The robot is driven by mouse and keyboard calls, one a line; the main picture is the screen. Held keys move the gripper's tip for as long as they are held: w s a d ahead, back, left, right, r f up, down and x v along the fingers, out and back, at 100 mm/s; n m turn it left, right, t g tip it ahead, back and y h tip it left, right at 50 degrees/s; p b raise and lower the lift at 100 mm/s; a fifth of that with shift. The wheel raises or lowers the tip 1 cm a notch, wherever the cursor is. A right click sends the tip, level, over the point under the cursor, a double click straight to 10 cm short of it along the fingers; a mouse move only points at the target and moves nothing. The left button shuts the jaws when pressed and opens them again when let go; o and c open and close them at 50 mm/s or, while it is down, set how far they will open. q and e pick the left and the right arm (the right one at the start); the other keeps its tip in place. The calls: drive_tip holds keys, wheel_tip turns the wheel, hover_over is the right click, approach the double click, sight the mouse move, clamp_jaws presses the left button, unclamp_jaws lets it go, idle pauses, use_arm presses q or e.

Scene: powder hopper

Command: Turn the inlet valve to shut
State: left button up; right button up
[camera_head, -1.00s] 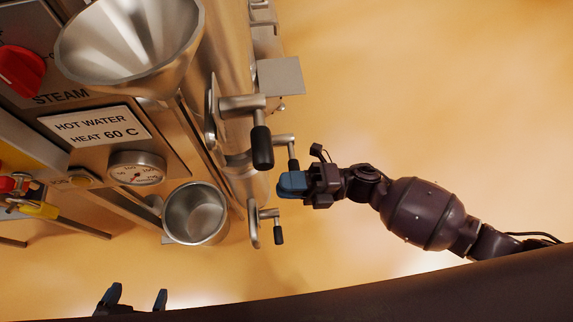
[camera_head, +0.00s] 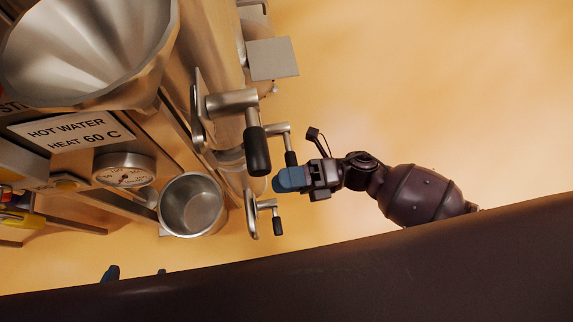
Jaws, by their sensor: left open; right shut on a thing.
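Three crank handles with black grips stick out from the right side of the steel machine: a large upper one (camera_head: 258,150), a middle one (camera_head: 290,158) and a small lower one (camera_head: 278,225). No label shows which is the inlet valve. My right gripper (camera_head: 288,180), with blue fingertips, is shut at the lower end of the middle handle's grip, and its fingers hide that end. Only the blue fingertips of my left gripper (camera_head: 136,272) show at the lower left. They are apart and empty, away from the handles.
A steel funnel (camera_head: 85,50) is at the upper left. Below it are a hot water label (camera_head: 72,131), a dial gauge (camera_head: 124,170) and an open steel cup (camera_head: 192,205). A grey square plate (camera_head: 272,59) juts out above the handles. The floor to the right is clear.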

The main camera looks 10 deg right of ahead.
drive_tip(key=shift+o, duration=1.4)
drive_tip(key=shift+s+f, duration=0.25)
drive_tip(key=shift+f, duration=0.5)
use_arm(q)
drive_tip(key=shift+f, duration=0.3)
use_arm(e)
drive_tip(key=shift+d+r, duration=0.15)
use_arm(q)
drive_tip(key=shift+r, duration=0.15)
use_arm(e)
drive_tip(key=v, duration=1)
drive_tip(key=shift+d, duration=0.3)
drive_tip(key=shift+r, duration=0.2)
